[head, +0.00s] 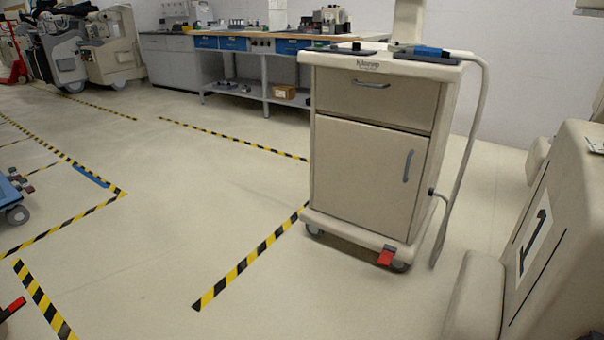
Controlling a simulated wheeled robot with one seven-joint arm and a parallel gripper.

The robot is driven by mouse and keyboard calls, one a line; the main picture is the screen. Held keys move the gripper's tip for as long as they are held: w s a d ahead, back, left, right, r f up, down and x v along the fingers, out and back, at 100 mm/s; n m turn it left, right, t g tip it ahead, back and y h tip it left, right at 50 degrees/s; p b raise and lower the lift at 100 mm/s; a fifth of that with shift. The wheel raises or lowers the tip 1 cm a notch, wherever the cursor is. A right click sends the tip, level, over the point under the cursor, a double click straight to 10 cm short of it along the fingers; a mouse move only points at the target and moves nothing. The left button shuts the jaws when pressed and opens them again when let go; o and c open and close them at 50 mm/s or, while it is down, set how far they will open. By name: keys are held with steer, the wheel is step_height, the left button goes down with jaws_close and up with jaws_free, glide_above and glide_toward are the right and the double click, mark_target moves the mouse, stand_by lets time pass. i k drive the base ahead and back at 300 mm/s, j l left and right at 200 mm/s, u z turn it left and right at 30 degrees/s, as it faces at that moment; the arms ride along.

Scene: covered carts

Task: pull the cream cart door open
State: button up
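The cream cart (330,75) stands on wheels right of the middle in the head view. Its door (365,178) is closed flush below a drawer (395,100), which is also closed. A grey vertical handle (408,166) sits near the door's right edge. The drawer has its own horizontal handle (370,85). My gripper is not in view, and nothing is touching the door handle.
A hose (471,155) hangs down the cart's right side. A red pedal (386,256) sticks out at its base. A cream machine (550,235) stands close at the right. A workbench (262,45) lines the back. The floor left of the cart is clear, with striped tape.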

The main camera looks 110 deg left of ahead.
mark_target(367, 176)
steer(key=u, duration=3.2)
steer(key=i+z, duration=0.35)
steer(key=i, duration=0.5)
steer(key=i+j+z, duration=0.15)
steer(key=i+z, duration=0.2)
steer(key=i, duration=0.55)
